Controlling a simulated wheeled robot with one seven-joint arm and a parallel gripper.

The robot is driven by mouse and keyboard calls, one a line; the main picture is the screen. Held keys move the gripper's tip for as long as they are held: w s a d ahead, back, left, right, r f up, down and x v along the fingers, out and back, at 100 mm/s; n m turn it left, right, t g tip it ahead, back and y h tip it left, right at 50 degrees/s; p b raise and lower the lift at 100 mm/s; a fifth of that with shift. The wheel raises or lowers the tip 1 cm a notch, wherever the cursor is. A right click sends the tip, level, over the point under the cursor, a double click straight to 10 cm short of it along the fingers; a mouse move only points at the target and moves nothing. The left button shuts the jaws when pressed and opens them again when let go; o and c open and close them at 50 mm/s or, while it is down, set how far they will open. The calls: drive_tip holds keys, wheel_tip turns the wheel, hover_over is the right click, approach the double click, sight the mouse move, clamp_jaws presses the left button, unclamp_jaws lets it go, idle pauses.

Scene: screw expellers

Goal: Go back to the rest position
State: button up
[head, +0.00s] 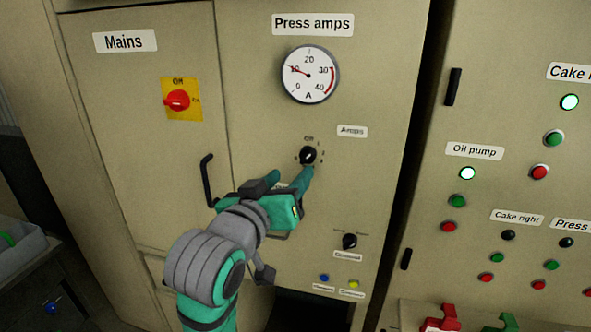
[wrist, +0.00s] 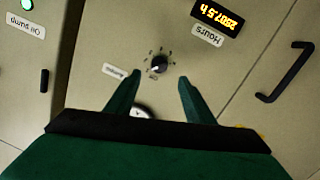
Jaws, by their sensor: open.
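My gripper (head: 289,172) is open, with its two green fingers pointing at the cabinet front just below the black Amps knob (head: 308,155). The wrist view, which is upside down, shows the fingertips (wrist: 160,77) apart with nothing between them. The knob (wrist: 159,64) lies just beyond the gap. I cannot tell whether a finger touches the panel. The arm reaches up from the bottom of the head view and hides part of the panel.
The Press amps gauge (head: 310,75) reads near 10. A door handle (head: 207,181) sticks out left of my gripper; another knob (head: 349,241) sits lower right. The red Mains switch (head: 178,100) is upper left. The Hours display (wrist: 218,17) shows in the wrist view.

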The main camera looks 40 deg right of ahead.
drive_tip(key=shift+v, duration=0.85)
drive_tip(key=shift+w, duration=0.1)
drive_tip(key=w+a+f+n+t+y, duration=0.1)
drive_tip(key=a+f+n+t+y, duration=0.4)
drive_tip(key=f, duration=0.8)
drive_tip(key=w+a+f+n+t, duration=0.1)
drive_tip(key=w+a+f+n, duration=0.15)
drive_tip(key=a+f, duration=0.7)
drive_tip(key=s+a+f+n+y, duration=0.1)
drive_tip(key=s+a+f+y, duration=0.15)
drive_tip(key=s+f, duration=0.4)
drive_tip(key=s+a+f+n+y, duration=0.2)
drive_tip(key=s+f+y, duration=0.1)
drive_tip(key=f, duration=0.7)
drive_tip(key=s+a+f+m+y, duration=0.1)
drive_tip(key=s+a+f, duration=0.1)
drive_tip(key=s, duration=0.6)
drive_tip(key=s+a+f+y, duration=0.1)
drive_tip(key=s+a, duration=0.3)
drive_tip(key=s, duration=0.5)
drive_tip(key=s+a+f+m+y, duration=0.1)
drive_tip(key=s+a+f, duration=0.2)
drive_tip(key=s, duration=0.5)
drive_tip(key=shift+s+m, duration=0.35)
